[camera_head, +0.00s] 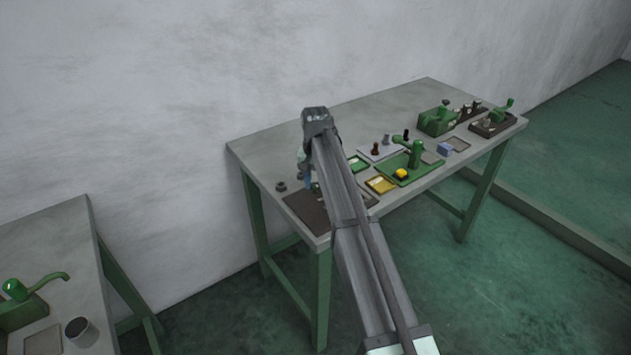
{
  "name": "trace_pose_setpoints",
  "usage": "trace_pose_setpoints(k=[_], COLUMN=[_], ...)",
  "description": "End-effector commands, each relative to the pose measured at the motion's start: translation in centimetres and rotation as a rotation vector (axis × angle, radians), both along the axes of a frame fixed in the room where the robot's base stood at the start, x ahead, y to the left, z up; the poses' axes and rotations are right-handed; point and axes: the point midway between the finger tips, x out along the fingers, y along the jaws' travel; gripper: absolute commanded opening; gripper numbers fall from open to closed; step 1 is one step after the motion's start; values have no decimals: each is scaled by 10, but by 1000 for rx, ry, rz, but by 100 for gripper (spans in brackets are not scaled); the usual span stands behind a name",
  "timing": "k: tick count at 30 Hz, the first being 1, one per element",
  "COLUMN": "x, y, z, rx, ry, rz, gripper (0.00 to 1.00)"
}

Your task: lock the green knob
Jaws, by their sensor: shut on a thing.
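My gripper (308,182) points down over the dark brown plate (303,212) at the left end of the workbench. It is mostly hidden behind my own arm; only a pale and blue part shows left of the arm. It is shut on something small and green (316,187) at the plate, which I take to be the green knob. The arm covers most of this thing, so its shape and its turned position cannot be read.
The workbench (270,150) carries a yellow tray (381,185), a green press (415,155) on a green base, a green machine (436,121) and small dark parts (281,186). A second bench (60,240) stands at the left. The bench's back left is clear.

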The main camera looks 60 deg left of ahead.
Motion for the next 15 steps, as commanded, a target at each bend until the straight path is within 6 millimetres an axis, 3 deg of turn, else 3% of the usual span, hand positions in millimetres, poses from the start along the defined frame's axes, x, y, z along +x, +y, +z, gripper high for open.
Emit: trace_pose_setpoints(k=[15], x=[0], y=[0], z=[0], rx=[0], ry=[0], rz=[412], gripper=[3])
